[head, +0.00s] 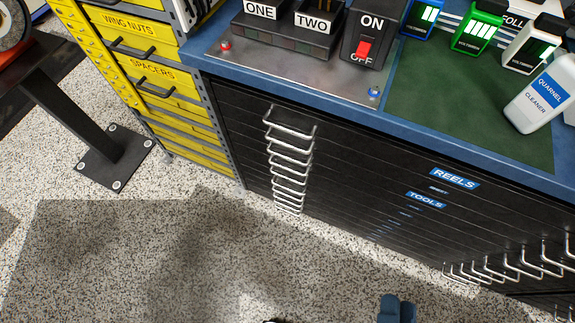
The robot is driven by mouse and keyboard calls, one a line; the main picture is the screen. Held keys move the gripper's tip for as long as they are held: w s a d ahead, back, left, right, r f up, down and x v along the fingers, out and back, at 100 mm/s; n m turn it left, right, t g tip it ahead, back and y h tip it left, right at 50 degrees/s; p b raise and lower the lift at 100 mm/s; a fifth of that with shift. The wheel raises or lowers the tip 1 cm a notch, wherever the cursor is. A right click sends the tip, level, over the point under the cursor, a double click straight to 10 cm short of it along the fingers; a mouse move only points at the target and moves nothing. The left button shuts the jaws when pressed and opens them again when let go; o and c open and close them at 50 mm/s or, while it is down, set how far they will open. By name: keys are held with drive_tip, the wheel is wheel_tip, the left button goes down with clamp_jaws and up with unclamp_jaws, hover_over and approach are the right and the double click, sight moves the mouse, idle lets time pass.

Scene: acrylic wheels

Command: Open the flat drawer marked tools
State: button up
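A black cabinet of flat drawers stands below the blue-edged worktop in the head view. A blue label reading TOOLS (426,200) is on one of its upper drawer fronts, below a label reading REELS (455,178). The black drawer fronts (365,170) look flush and shut. Silver bar handles form a left column (290,150) and a right column (520,268). I cannot tell for sure which handles belong to the tools drawer. A blue-grey part at the bottom edge seems to be mine. My gripper's fingertips do not show.
The worktop (470,150) carries a switch box (368,38), several small boxes and a white cleaner bottle (543,97) at right. Yellow drawers (160,75) stand at left, beside a post on a dark base plate (115,160). The speckled floor (200,260) before the cabinet is clear.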

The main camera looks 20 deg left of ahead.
drive_tip(key=w+a+f+m+y+b, duration=0.2)
drive_tip(key=w+a+f+m+b, duration=0.15)
drive_tip(key=w+a+f, duration=0.65)
drive_tip(key=m+y+b, duration=0.2)
drive_tip(key=m+b, duration=0.1)
drive_tip(key=m, duration=0.2)
approach(287, 160)
drive_tip(key=w, duration=0.1)
drive_tip(key=shift+a+b+x, duration=0.1)
drive_tip(key=shift+b+x, duration=0.1)
drive_tip(key=shift+x, duration=1.85)
drive_tip(key=shift+a+b+x, duration=0.15)
drive_tip(key=shift+b+x, duration=0.05)
drive_tip(key=shift+x, duration=1.9)
drive_tip(key=shift+s+f, duration=0.1)
drive_tip(key=shift+c, duration=0.3)
clamp_jaws()
